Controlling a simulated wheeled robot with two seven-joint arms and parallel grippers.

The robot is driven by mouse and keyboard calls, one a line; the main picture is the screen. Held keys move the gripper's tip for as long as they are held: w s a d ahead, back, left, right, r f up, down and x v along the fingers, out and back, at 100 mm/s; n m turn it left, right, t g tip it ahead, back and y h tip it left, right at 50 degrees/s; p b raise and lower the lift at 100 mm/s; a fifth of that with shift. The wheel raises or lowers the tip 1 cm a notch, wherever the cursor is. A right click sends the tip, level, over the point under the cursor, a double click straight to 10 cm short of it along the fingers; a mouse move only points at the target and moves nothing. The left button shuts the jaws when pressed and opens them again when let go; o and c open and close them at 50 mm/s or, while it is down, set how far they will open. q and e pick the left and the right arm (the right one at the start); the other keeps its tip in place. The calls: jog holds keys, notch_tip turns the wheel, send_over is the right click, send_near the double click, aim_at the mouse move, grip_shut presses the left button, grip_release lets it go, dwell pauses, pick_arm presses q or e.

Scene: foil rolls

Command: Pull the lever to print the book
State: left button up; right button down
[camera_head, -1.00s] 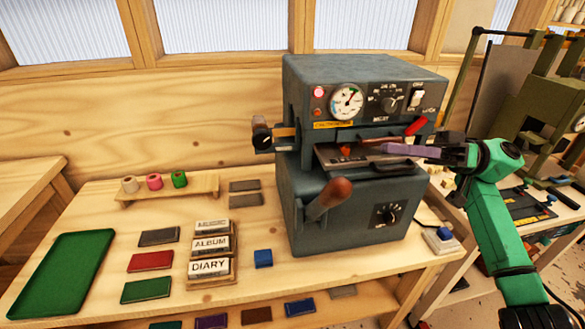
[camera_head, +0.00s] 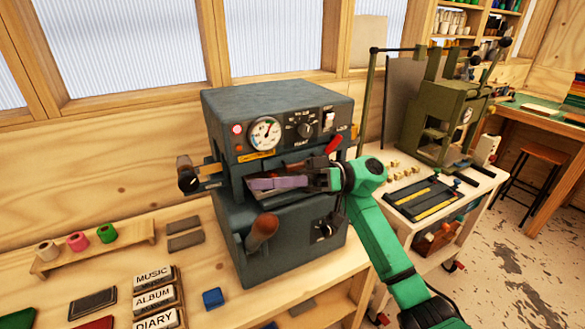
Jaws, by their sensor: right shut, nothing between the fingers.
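The grey-blue press (camera_head: 285,108) stands on the bench with a gauge and knobs on its front. Its lever with a brown wooden handle (camera_head: 262,230) sticks out low at the front left. Another lever with a dark knob (camera_head: 188,183) is at its left side, and a red handle (camera_head: 333,144) is at its upper right. A purple book (camera_head: 272,183) lies in the press's slot. My right gripper (camera_head: 312,180) is at the slot's right part, shut, close to the book's right end. My left gripper is not in view.
Label blocks reading MUSIC, ALBUM and DIARY (camera_head: 154,298) and a blue block (camera_head: 213,299) sit left of the press. Thread-like rolls stand on a small shelf (camera_head: 93,251). A green machine (camera_head: 440,120) stands on a white table at right. A stool (camera_head: 540,170) stands beyond.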

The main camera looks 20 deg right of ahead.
aim_at(257, 236)
jog(key=shift+s+d+f, duration=0.15)
jog(key=shift+s+f, duration=0.2)
jog(key=shift+f, duration=0.25)
jog(key=shift+s+d+f, duration=0.1)
jog(key=shift+s+f, duration=0.25)
jog(key=shift+f, duration=0.25)
jog(key=shift+s+d+f, duration=0.15)
jog(key=shift+d+f, duration=0.05)
jog(key=shift+f, duration=0.15)
